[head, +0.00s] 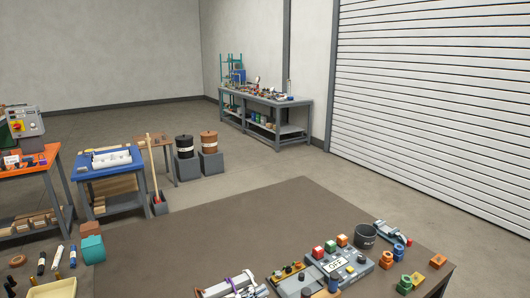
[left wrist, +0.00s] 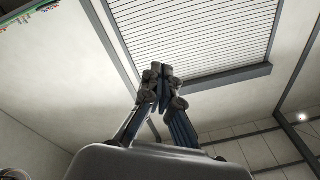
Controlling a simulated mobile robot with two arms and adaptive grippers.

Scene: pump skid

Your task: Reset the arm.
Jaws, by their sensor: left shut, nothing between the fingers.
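My left gripper (left wrist: 160,76) shows in the left wrist view, with its two dark fingers brought together at the tips and nothing between them. It points up toward the white slatted roller door and the pale wall, clear of any object. I cannot make it out surely in the head view. My right gripper is in neither view.
In the head view, a brown table (head: 290,215) fills the front. On it stand a grey box with an OFF label (head: 337,266), a dark bucket (head: 365,236), and orange and green parts. A blue cart (head: 108,172) and a grey workbench (head: 265,103) stand beyond. The table's middle is clear.

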